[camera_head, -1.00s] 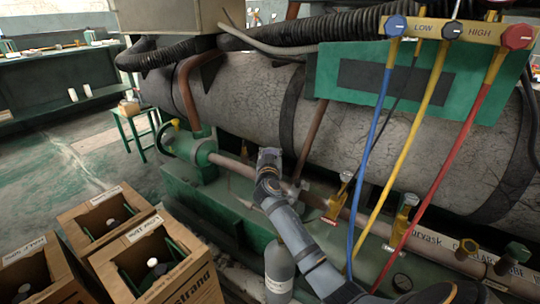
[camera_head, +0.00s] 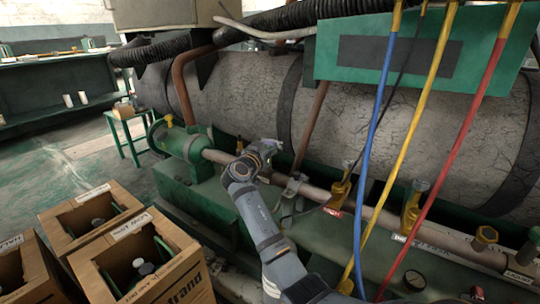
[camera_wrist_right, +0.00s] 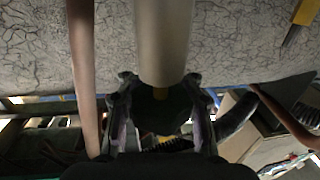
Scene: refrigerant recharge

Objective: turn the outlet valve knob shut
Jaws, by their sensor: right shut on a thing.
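My right gripper (camera_head: 264,153) is at the copper-coloured pipe (camera_head: 226,159), right of the green end fitting (camera_head: 186,143). In the head view the gripper hides what lies between its fingers. In the right wrist view its two fingers (camera_wrist_right: 161,112) stand on both sides of a dark, rounded knob (camera_wrist_right: 160,108), which looks like the outlet valve knob, and are shut on it. A pale pipe (camera_wrist_right: 165,45) runs up behind the knob, with a small yellow part at its end. The knob's turn angle cannot be told. My left gripper is not in view.
A large cracked grey tank (camera_head: 235,90) lies behind the pipe. Blue (camera_head: 372,130), yellow (camera_head: 420,110) and red (camera_head: 455,145) hoses hang at the right. Brass valves (camera_head: 413,208) stand along the pipe. Open cardboard boxes (camera_head: 150,262) stand at lower left.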

